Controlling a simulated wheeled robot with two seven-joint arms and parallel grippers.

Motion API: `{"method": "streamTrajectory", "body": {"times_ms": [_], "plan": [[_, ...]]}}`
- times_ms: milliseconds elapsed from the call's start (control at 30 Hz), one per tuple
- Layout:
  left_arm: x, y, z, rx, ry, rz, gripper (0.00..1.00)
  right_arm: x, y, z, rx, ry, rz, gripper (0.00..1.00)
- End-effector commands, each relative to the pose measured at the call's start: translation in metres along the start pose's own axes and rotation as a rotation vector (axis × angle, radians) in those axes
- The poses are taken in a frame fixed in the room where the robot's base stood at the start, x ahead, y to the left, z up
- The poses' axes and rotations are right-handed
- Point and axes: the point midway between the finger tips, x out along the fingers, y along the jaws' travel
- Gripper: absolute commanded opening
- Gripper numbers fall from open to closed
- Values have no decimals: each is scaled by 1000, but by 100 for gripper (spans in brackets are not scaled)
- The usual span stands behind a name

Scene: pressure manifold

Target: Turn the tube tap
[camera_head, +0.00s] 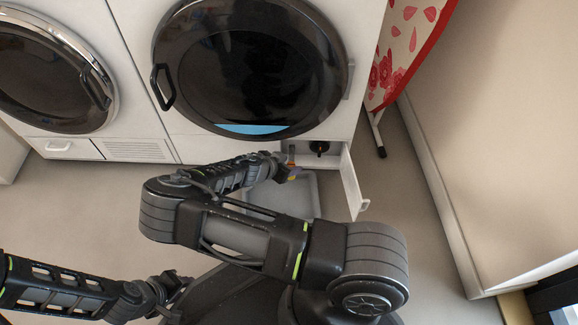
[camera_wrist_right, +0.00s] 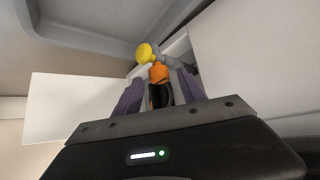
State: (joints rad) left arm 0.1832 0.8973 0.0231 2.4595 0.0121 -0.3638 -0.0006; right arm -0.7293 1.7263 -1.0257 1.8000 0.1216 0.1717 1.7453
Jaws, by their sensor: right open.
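The tube tap shows in the right wrist view as an orange body (camera_wrist_right: 159,73) with a round yellow end (camera_wrist_right: 145,53) and a dark lower part. My right gripper (camera_wrist_right: 160,92) is open, with its purple fingers on either side of the dark and orange parts. I cannot tell whether either finger touches it. In the head view my right gripper (camera_head: 291,172) is at the small open compartment under the right-hand machine, and the tap is only a small orange patch there. My left gripper (camera_head: 172,287) is low at the left, dark and partly hidden; its jaws are unclear.
The compartment's white flap door (camera_head: 352,184) stands open to the right of my right gripper. A black round knob (camera_head: 319,147) sits inside the compartment. A grey tray (camera_head: 283,197) lies on the floor below. An ironing board (camera_head: 408,45) stands at the right.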

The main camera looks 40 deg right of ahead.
Motion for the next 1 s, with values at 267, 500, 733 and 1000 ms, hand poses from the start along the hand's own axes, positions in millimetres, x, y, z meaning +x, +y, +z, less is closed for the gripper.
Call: {"method": "streamTrajectory", "body": {"times_ms": [267, 500, 733, 1000], "plan": [[0, 0, 0, 0, 0, 0, 36, 1, 0, 0, 0, 0, 0, 47], [0, 0, 0, 0, 0, 0, 36, 1, 0, 0, 1, 0, 0, 27], [0, 0, 0, 0, 0, 0, 36, 0, 0, 0, 1, 0, 0, 8], [0, 0, 0, 0, 0, 0, 36, 0, 0, 0, 1, 0, 0, 0]]}}
